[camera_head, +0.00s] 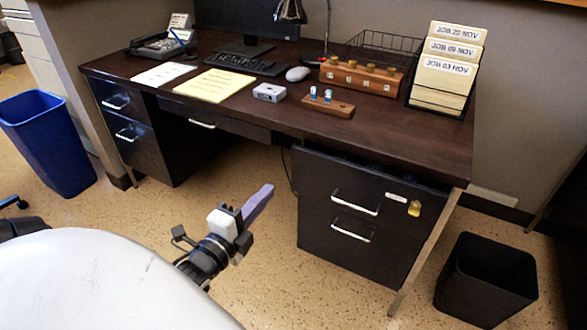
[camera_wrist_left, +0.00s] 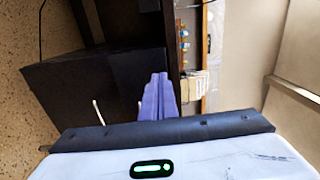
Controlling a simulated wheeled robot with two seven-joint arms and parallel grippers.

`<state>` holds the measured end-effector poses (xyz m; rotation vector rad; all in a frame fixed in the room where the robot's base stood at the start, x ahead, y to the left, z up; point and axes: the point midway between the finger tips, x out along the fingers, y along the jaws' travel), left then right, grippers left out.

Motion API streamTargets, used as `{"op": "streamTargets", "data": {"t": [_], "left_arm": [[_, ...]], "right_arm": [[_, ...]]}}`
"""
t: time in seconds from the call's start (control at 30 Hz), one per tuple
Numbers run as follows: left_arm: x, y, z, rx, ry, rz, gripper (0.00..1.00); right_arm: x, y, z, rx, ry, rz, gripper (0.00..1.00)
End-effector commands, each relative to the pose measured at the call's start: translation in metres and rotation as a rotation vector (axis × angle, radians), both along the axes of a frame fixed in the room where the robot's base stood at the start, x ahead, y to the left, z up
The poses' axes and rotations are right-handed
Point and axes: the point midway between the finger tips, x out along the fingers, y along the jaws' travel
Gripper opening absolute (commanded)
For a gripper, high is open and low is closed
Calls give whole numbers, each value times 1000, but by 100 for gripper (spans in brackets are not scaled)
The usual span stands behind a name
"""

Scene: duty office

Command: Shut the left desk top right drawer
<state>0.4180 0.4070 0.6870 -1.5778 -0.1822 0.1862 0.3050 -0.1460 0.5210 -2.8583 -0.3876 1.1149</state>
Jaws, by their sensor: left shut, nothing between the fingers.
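The wooden desk (camera_head: 420,135) has a dark drawer cabinet under its right end. The top right drawer (camera_head: 325,172) has a silver handle (camera_head: 355,202), a white label and a yellow tag. Its upper edge stands a little out from under the desktop, so it looks slightly open; how far is hard to tell. My left gripper (camera_head: 262,198) has purple fingers, is shut and empty, and is left of the drawer front, apparently apart from it. In the left wrist view the shut fingers (camera_wrist_left: 158,92) show before the dark cabinet (camera_wrist_left: 95,80) and a pale handle (camera_wrist_left: 99,112). My right gripper is out of view.
A black bin (camera_head: 487,280) stands right of the cabinet, and a blue bin (camera_head: 50,140) stands at the left. A metal desk leg (camera_head: 425,255) is beside the drawers. The speckled floor (camera_head: 265,270) before the cabinet is clear.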

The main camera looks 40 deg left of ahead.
Motion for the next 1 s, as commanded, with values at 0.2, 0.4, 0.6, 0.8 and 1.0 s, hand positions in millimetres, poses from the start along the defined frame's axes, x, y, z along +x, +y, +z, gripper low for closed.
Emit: {"op": "streamTargets", "data": {"t": [0.2, 0.4, 0.6, 0.8, 1.0], "left_arm": [[28, 9, 3, 20, -9, 1, 0], [71, 19, 2, 19, -7, 2, 0], [108, 28, 1, 15, -5, 2, 0], [129, 33, 1, 17, -2, 2, 0], [134, 34, 2, 15, -2, 1, 0]], "right_arm": [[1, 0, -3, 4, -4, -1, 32], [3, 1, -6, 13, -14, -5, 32], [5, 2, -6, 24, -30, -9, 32], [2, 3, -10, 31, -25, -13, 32], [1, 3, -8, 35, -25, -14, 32]]}}
